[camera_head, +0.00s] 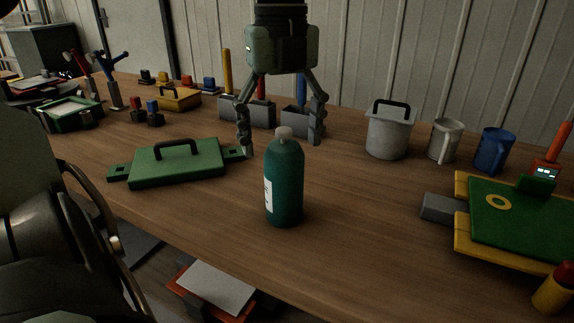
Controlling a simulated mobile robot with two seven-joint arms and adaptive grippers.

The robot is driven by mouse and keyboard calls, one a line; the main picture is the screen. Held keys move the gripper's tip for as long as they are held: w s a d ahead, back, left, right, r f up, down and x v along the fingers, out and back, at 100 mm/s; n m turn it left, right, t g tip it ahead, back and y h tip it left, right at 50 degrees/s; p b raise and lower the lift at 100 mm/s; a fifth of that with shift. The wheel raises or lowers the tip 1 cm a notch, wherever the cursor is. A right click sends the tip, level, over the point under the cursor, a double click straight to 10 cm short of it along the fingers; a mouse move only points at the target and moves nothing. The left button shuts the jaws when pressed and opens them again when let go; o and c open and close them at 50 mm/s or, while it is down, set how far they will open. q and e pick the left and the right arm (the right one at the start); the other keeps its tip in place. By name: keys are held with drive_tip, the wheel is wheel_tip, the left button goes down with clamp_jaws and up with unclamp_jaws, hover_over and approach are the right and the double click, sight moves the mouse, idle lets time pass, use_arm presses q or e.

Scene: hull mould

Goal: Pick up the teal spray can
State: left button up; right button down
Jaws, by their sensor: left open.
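The teal spray can (284,184) stands upright on the wooden table near its front edge, with a pale cap and a white label on its left side. My left gripper (281,146) hangs from the top of the view, pointing down, with its two fingers spread apart. In the picture the fingertips lie to either side of the can's top. The can overlaps the space between them and nothing is held. How far the gripper is behind or above the can is hard to tell. My right gripper does not show.
A green handled block (178,163) lies left of the can. A lidded grey pot (389,134), a white mug (444,141) and a blue mug (493,152) stand at the right back. A green and yellow fixture (525,222) fills the right. Table just right of the can is clear.

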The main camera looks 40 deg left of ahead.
sight(284, 176)
use_arm(q)
drive_tip(key=shift+w+a, duration=0.2)
drive_tip(key=shift+w+a+f, duration=0.1)
drive_tip(key=shift+f, duration=0.15)
drive_tip(key=f, duration=0.4)
drive_tip(key=shift+d, duration=0.2)
wheel_tip(284, 176, down, 2)
drive_tip(key=shift+f+p, duration=0.15)
drive_tip(key=shift+p, duration=0.15)
drive_tip(key=shift+f, duration=0.45)
drive_tip(key=shift+c, duration=1.2)
drive_tip(key=c, duration=1.2)
drive_tip(key=shift+c, duration=0.5)
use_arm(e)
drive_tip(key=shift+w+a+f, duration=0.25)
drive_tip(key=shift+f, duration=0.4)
